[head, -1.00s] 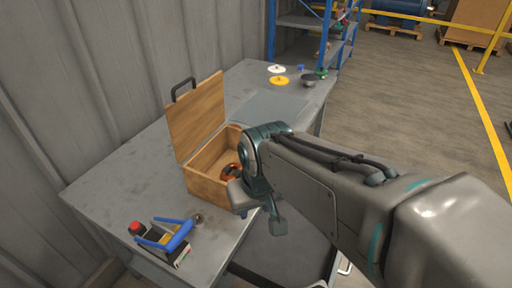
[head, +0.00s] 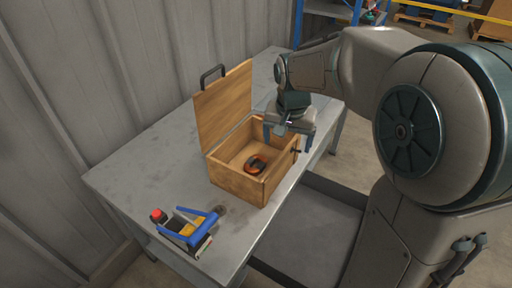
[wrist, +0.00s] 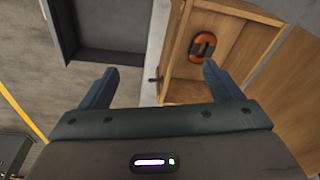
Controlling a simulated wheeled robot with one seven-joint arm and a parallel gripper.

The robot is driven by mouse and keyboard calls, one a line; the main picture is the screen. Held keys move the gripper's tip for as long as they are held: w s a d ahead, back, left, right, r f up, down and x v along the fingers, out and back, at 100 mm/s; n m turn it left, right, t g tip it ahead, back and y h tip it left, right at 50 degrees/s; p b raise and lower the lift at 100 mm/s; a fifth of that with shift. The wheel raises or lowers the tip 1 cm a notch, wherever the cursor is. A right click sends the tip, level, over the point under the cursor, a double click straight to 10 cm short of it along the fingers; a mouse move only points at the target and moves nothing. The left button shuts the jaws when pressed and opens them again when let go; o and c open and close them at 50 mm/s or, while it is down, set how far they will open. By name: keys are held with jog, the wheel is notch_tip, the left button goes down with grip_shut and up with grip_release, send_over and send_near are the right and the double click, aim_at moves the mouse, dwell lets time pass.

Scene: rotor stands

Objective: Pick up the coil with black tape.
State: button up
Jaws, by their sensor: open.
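The coil (head: 255,165) is a copper-orange ring with a dark band across it, and it lies on the floor of the open wooden box (head: 233,183). In the wrist view the coil (wrist: 202,46) shows orange with black across its middle, beyond the right fingertip. My gripper (head: 287,143) is open and empty, above the box's back right side. In the wrist view my gripper's two fingers (wrist: 160,72) are wide apart, with the box's edge (wrist: 176,60) between them.
The box lid (head: 224,105) stands open at the left. A tool caddy (head: 187,232) with blue handles sits at the table's near corner. The grey table (head: 130,180) is clear at the left. A dark tray (head: 315,225) lies below the table's right edge.

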jog(key=w+a+f+m, duration=0.2)
jog(key=w+a+f, duration=0.25)
jog(key=w, duration=0.25)
jog(key=w+a+f+m, duration=0.1)
jog(key=w+a+f, duration=0.35)
jog(key=w, duration=0.25)
send_over(255, 161)
jog(key=s, duration=0.2)
jog(key=shift+g+h, duration=0.3)
jog(key=shift+g, duration=0.1)
notch_tip(255, 161, down, 8)
jog(key=shift+f, duration=0.25)
jog(key=shift+f+p, duration=0.6)
jog(key=shift+f, duration=2.15)
jog(key=c, duration=1.3)
